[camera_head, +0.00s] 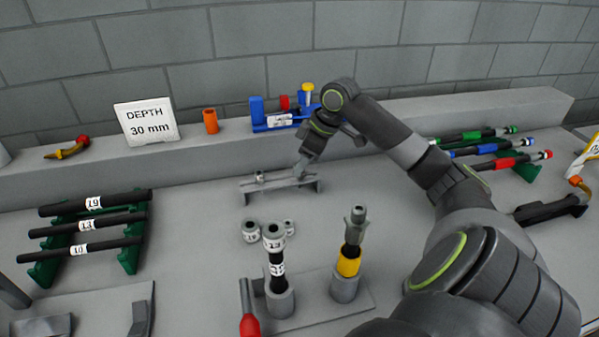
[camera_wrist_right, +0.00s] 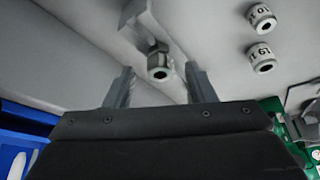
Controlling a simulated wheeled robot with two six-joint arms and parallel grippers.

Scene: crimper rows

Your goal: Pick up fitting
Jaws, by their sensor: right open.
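A small metal fitting (camera_head: 259,178) sits on a low grey rack (camera_head: 278,187) in the middle of the table. My right gripper (camera_head: 301,172) reaches down over the right part of this rack, and its jaws are small in the head view. In the right wrist view, a hex-shaped fitting (camera_wrist_right: 158,63) with a round opening shows between the two spread fingers (camera_wrist_right: 158,88), next to the rack (camera_wrist_right: 145,20). The fingers look apart from it and hold nothing. My left gripper is not in view.
Ferrules (camera_head: 251,231) stand in front of the rack. Two upright holders (camera_head: 280,303) (camera_head: 345,287) carry pieces nearby. Numbered black hoses lie on a green rack (camera_head: 128,255) at left. A ledge (camera_head: 60,177) runs behind, with a blue tool (camera_head: 262,122) and a depth sign (camera_head: 146,121).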

